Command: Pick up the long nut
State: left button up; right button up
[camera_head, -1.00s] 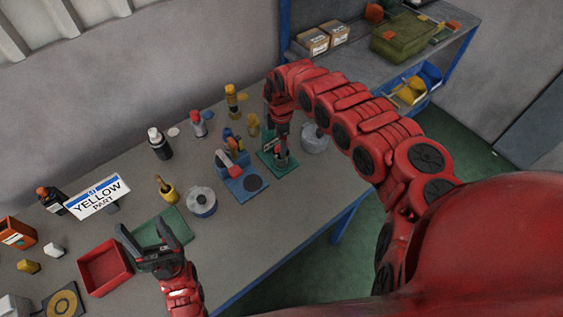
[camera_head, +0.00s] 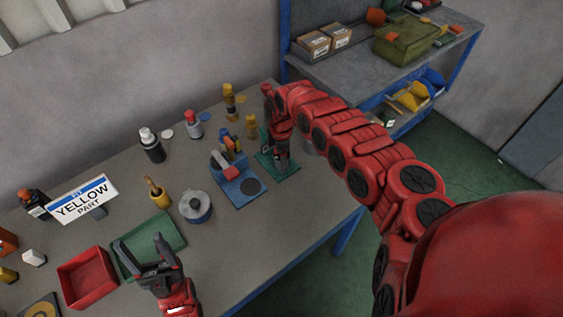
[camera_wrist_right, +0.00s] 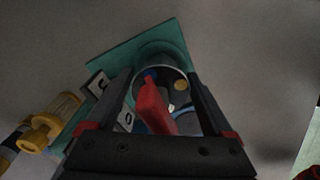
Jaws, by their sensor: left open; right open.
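I cannot make out the long nut with certainty in either view. My right gripper (camera_wrist_right: 162,108) is open, pointing down over a round cup (camera_wrist_right: 157,55) on a green board (camera_wrist_right: 110,56). A red piece (camera_wrist_right: 154,106) and small blue and yellow bits show between its fingers, in or over the cup; I see no grip on them. In the head view the arm and wrist hide most of this spot on the green board (camera_head: 289,168). My left gripper (camera_head: 141,246) is open and empty, above the table by the green tray (camera_head: 168,232).
A blue stand (camera_head: 228,192) with a red-handled item is left of the right gripper. A lidded pot (camera_head: 196,207), yellow cup (camera_head: 160,197), red tray (camera_head: 88,278) and YELLOW PART sign (camera_head: 82,200) stand further left. A yellow piece (camera_wrist_right: 50,122) is close beside the right gripper.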

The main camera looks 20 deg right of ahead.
grip_shut()
dwell(0.5)
